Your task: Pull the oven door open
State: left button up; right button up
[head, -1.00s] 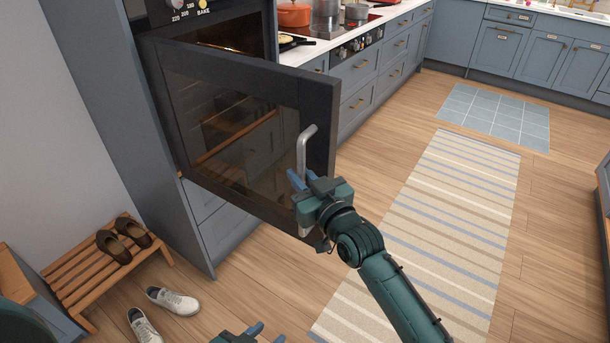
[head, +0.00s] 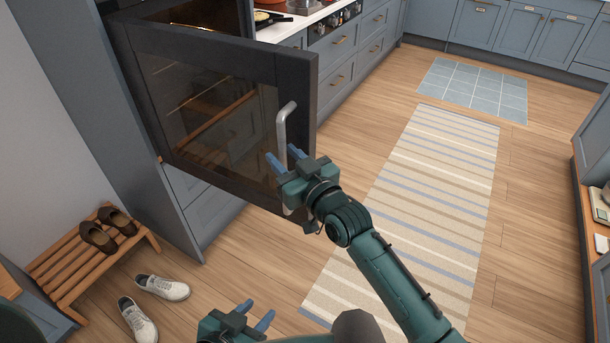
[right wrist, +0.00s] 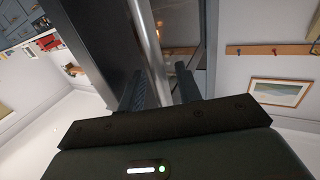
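The oven door (head: 215,110) is hinged at its left side and stands wide open, with dark frame and glass. Its grey bar handle (head: 281,130) runs upright near the door's free edge; the bar also shows in the right wrist view (right wrist: 146,40). My right gripper (head: 282,158) is at the handle. Its fingers stand apart on either side of the bar, with a gap visible in the right wrist view (right wrist: 161,85); the lower bar is partly hidden by the gripper. My left gripper (head: 259,312) is open and empty, low in the head view.
A wooden shoe rack (head: 75,265) with brown shoes stands at the left. White sneakers (head: 160,287) lie on the floor beside it. A striped rug (head: 430,190) covers the floor at right. A counter with drawers (head: 350,60) runs behind the door.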

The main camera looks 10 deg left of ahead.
jog(key=v, duration=1.2)
jog(key=shift+b, duration=0.3)
jog(key=shift+d, duration=0.1)
jog(key=s+d+f+m+g+h, duration=0.1)
jog(key=s+d+f+m+h, duration=0.1)
jog(key=s+d+f+h, duration=0.2)
jog(key=s+d+f+m+g+h+p, duration=0.1)
jog(key=s+d+f+m+h, duration=0.2)
jog(key=s+d+f, duration=0.8)
notch_tip(320, 180, down, 5)
jog(key=d+h, duration=0.1)
jog(key=d, duration=0.2)
jog(key=shift+r+m+g+h, duration=0.2)
jog(key=shift+m+g+h, duration=0.1)
jog(key=shift+h, duration=0.1)
jog(key=shift+s+a, duration=0.1)
